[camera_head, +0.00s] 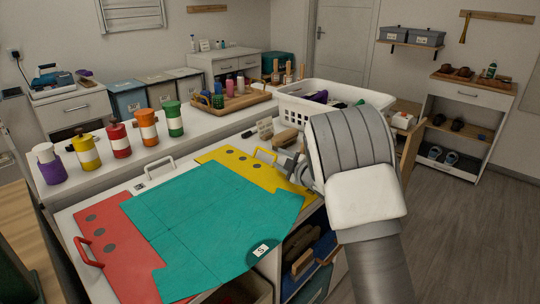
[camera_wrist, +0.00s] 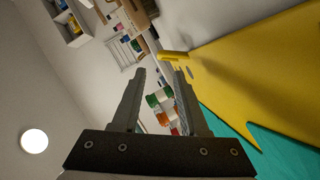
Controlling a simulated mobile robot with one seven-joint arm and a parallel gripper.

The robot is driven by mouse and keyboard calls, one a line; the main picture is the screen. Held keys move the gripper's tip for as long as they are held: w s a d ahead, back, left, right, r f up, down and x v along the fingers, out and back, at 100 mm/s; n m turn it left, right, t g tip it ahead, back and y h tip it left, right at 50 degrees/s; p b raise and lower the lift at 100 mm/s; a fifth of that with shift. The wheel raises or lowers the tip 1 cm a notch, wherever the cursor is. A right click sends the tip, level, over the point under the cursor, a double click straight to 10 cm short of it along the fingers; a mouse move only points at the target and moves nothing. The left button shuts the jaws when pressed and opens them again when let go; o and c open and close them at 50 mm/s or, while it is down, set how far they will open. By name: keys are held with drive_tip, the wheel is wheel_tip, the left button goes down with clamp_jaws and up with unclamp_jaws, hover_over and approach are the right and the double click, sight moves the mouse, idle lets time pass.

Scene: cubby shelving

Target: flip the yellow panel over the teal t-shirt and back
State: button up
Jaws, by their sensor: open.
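The yellow panel (camera_head: 232,157) lies flat at the back right of the folding area, with grey dots and a yellow handle (camera_head: 266,154) on its far edge. The teal t-shirt (camera_head: 200,225) is spread flat and overlaps the yellow panel's near side. My gripper (camera_head: 287,165) is at the panel's right, near the handle; my wrist partly hides that end. In the wrist view my gripper (camera_wrist: 160,72) is open with nothing between its fingers. The yellow panel (camera_wrist: 260,65) is right of the fingers there, and the handle (camera_wrist: 174,56) is just beyond the right fingertip.
A red panel (camera_head: 103,231) with a red handle (camera_head: 88,253) lies at the left, partly under the shirt. A white basket (camera_head: 300,108) stands behind my wrist. Several coloured bottles line the raised ledge. Open shelves (camera_head: 303,262) sit below the counter's right side.

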sight(269, 152)
drive_tip(key=x, duration=0.8)
drive_tip(key=shift+b, duration=0.4)
clamp_jaws()
idle(1.0)
